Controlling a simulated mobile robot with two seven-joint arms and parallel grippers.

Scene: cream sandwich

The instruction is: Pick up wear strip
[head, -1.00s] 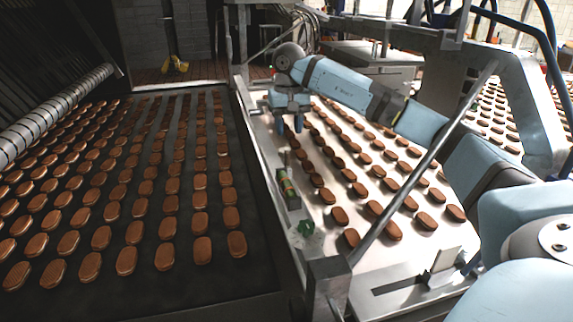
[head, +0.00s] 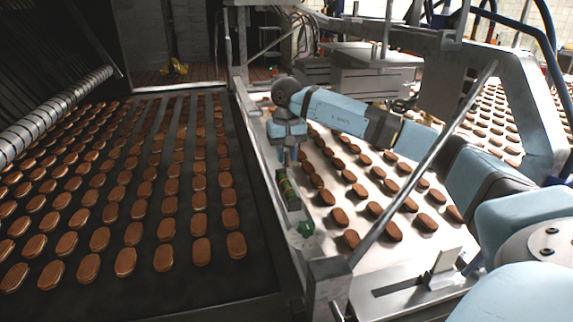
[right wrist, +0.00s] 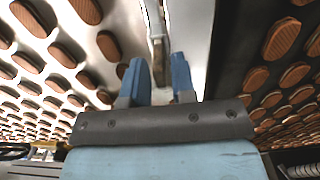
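A narrow grey strip-like piece (right wrist: 157,25), which may be the wear strip, shows in the right wrist view along the rail between the two conveyors. Its near end lies between the fingers of my right gripper (right wrist: 161,72). The blue fingers are apart, with a gap beside the piece, so the gripper is open. In the head view my right gripper (head: 288,158) points down over the rail at the left edge of the pale conveyor. The piece is hidden or too small to make out there. My left gripper is not in view.
A dark conveyor (head: 200,281) with rows of brown biscuits lies left, and a pale conveyor (head: 330,228) with more biscuits lies right. A green-and-dark device (head: 288,190) sits on the rail just nearer than the gripper. A slanted metal bar (head: 425,160) crosses before the right arm.

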